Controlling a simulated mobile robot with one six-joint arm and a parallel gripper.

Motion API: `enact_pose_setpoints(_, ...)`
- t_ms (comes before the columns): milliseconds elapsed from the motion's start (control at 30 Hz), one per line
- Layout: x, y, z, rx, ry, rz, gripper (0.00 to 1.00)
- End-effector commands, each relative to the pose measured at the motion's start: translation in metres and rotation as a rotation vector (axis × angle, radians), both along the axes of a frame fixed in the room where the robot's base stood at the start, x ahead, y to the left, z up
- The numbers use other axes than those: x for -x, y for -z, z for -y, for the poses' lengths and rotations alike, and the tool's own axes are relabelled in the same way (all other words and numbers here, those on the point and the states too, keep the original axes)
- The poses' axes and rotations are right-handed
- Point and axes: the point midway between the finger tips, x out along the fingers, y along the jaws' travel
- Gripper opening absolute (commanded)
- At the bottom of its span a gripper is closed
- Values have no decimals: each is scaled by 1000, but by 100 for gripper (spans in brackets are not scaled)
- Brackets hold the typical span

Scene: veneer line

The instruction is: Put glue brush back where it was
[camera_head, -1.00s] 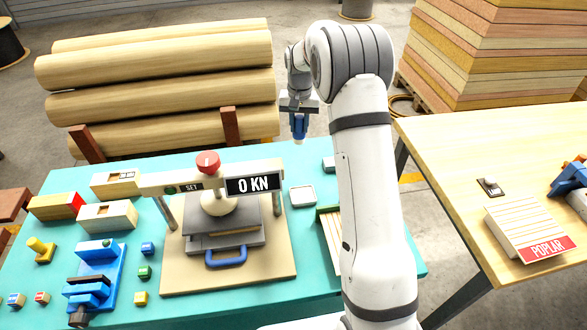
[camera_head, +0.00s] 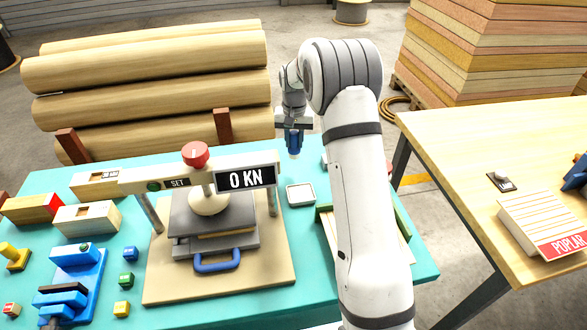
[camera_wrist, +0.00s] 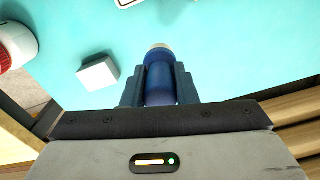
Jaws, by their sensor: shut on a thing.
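The glue brush (camera_wrist: 160,82), a blue handle with a pale cream end, is between the two dark blue fingers of my gripper (camera_wrist: 159,92) in the wrist view. My gripper is shut on it. In the head view, my gripper (camera_head: 294,128) points down over the far edge of the turquoise table. The brush (camera_head: 294,144) hangs below it, roughly upright, its pale end lowest and clear of the table. A small white-rimmed grey tray (camera_head: 300,194) lies on the table, nearer than the brush. I cannot tell which spot the brush came from.
The press (camera_head: 213,230) with its "0 KN" display (camera_head: 246,179) stands left of the tray. A green-edged rack (camera_head: 325,225) is partly hidden behind my arm. Logs (camera_head: 150,80) lie behind the table. A white block (camera_wrist: 98,73) lies beside the brush in the wrist view.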

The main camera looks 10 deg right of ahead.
Motion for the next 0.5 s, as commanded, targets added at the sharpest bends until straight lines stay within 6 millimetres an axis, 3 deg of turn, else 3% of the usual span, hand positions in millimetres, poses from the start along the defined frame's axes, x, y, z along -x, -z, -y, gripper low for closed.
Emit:
enact_pose_setpoints(133, 1, 27, 0, 0, 0, -4, 3)
enact_pose_setpoints(500, 1, 66, -1, 0, -1, -5, 3)
